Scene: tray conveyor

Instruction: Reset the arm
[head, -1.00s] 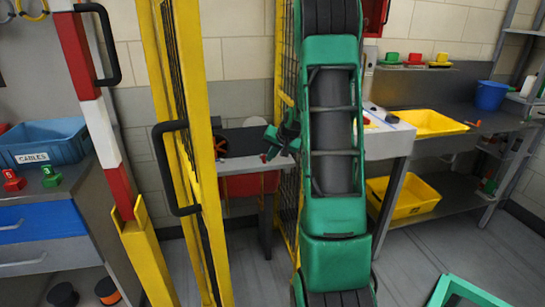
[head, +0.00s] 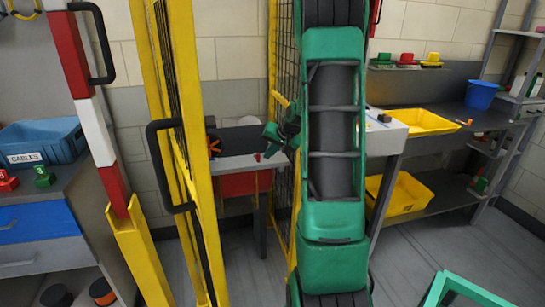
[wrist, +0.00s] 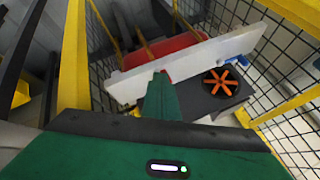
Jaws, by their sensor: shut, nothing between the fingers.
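My gripper (head: 273,135) is green and shows to the left of my arm in the head view, partly hidden behind the arm. It is in front of the yellow-framed mesh fence, near the pale-edged table behind. In the wrist view my gripper (wrist: 162,92) has its green fingers together with nothing held between them. A small red piece shows just past the fingertips; I cannot tell whether they touch it. My arm stands upright in the middle of the head view.
A yellow fence post (head: 185,130) with a black handle stands left of my arm. The pale-edged table (head: 235,163) bears an orange wheel (wrist: 220,81). A right-hand bench holds a yellow tray (head: 420,122) and blue bucket (head: 481,95). A blue CABLES bin (head: 42,142) is at left.

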